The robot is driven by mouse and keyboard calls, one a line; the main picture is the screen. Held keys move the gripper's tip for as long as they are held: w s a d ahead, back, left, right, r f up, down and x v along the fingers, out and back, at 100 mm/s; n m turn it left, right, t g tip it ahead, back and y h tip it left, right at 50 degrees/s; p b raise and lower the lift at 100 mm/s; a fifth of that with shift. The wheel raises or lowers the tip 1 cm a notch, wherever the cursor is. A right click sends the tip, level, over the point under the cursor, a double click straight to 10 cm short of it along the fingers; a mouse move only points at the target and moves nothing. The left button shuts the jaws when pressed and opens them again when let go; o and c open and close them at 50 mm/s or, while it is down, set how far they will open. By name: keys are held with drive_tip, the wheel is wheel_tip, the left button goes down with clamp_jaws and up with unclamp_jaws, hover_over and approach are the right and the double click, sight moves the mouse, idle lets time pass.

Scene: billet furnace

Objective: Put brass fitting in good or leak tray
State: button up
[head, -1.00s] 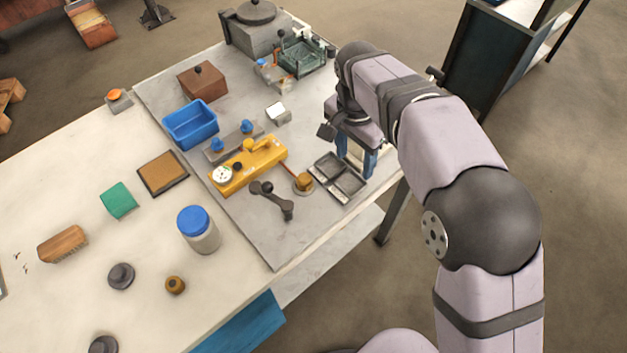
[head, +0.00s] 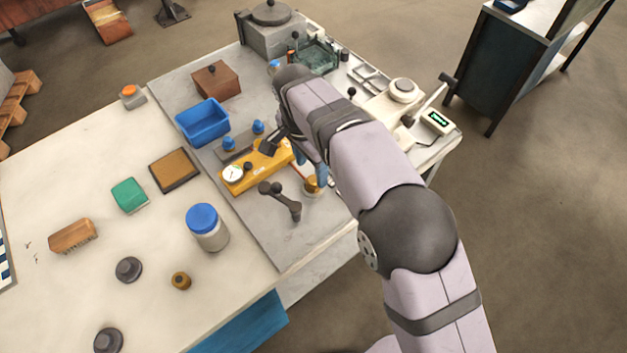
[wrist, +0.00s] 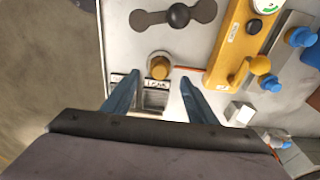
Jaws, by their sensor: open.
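The brass fitting (head: 313,187) sits on a round base at the end of the orange hose, beside the yellow tester (head: 236,182). In the wrist view the brass fitting (wrist: 159,68) lies just ahead of and between the fingertips. My gripper (wrist: 159,80) is open and empty, its blue fingers apart. In the head view one finger shows close by the fitting, with the rest hidden by my arm. The two-part tray (wrist: 153,100) shows partly between the fingers in the wrist view; its label is too small to read surely. The arm hides it in the head view.
A dark lever handle (head: 281,200) lies close to the fitting. Blue-capped pegs, a blue bin (head: 203,122) and a brown box (head: 217,80) stand farther back. A blue-lidded jar (head: 207,228) stands left. A white device (head: 398,100) is at right. A small brass piece (head: 181,281) lies on the front-left table.

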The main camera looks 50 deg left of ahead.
sight(313, 179)
drive_tip(key=shift+w+f+p, duration=0.15)
drive_tip(key=shift+f+p, duration=0.4)
drive_tip(key=shift+f, duration=0.7)
drive_tip(key=shift+w+f+p, duration=0.1)
drive_tip(key=shift+f+p, duration=0.4)
drive_tip(key=shift+f, duration=0.75)
drive_tip(key=shift+r, duration=0.1)
clamp_jaws()
drive_tip(key=shift+r, duration=0.1)
wheel_tip(313, 179, up, 10)
drive_tip(key=b, duration=0.2)
drive_tip(key=w+d+f, duration=0.3)
drive_tip(key=w+d, duration=0.8)
drive_tip(key=w+d+f, duration=0.3)
drive_tip(key=w+d, duration=0.7)
drive_tip(key=d, duration=0.2)
drive_tip(key=s+d+f, duration=0.1)
drive_tip(key=d+f, duration=0.1)
drive_tip(key=d, duration=1.3)
drive_tip(key=s+d+f, duration=0.1)
drive_tip(key=d+f, duration=0.2)
drive_tip(key=d, duration=1.2)
drive_tip(key=shift+s+f, duration=0.15)
drive_tip(key=shift+s, duration=0.05)
